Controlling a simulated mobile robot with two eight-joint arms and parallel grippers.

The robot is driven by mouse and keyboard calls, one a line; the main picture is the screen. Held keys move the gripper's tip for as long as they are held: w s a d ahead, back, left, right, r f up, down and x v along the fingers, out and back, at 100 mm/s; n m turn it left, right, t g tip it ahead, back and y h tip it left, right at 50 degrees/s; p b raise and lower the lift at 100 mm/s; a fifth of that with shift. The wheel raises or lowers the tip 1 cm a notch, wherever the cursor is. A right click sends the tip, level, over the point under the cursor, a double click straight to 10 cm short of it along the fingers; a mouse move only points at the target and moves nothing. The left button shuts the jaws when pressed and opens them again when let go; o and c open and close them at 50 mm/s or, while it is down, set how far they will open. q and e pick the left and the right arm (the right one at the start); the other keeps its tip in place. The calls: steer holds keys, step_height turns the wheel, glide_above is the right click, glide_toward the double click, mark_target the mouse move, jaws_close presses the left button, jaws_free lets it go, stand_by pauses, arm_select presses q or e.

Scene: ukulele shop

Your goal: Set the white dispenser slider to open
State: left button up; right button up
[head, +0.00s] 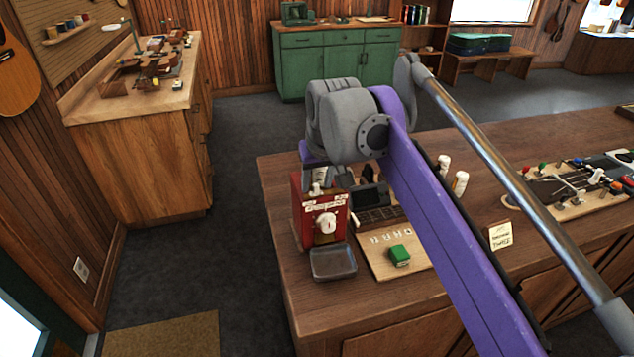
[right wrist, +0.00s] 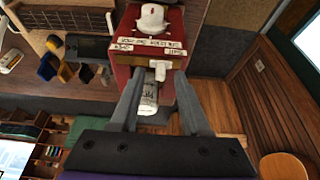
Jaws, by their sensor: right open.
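The red dispenser (head: 311,228) stands upright near the counter's left end, with a large white knob (head: 326,223) and handwritten labels on its front. The label words are too small to read surely. My right gripper (right wrist: 158,80) is open, its fingers pointing at the dispenser on either side of the slider, with no clear contact. In the head view it is partly hidden by my arm. My left gripper is out of view.
A grey tray (head: 333,263) sits before the dispenser. A wooden board (head: 384,264) with a green block (head: 399,256) and a dark register-like device (head: 372,198) are close on the right. White bottles (head: 460,183) stand farther right.

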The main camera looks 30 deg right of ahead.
steer(key=shift+w+f, duration=0.1)
steer(key=shift+f, duration=0.1)
steer(key=shift+c, duration=0.2)
jaws_close()
stand_by(1.1)
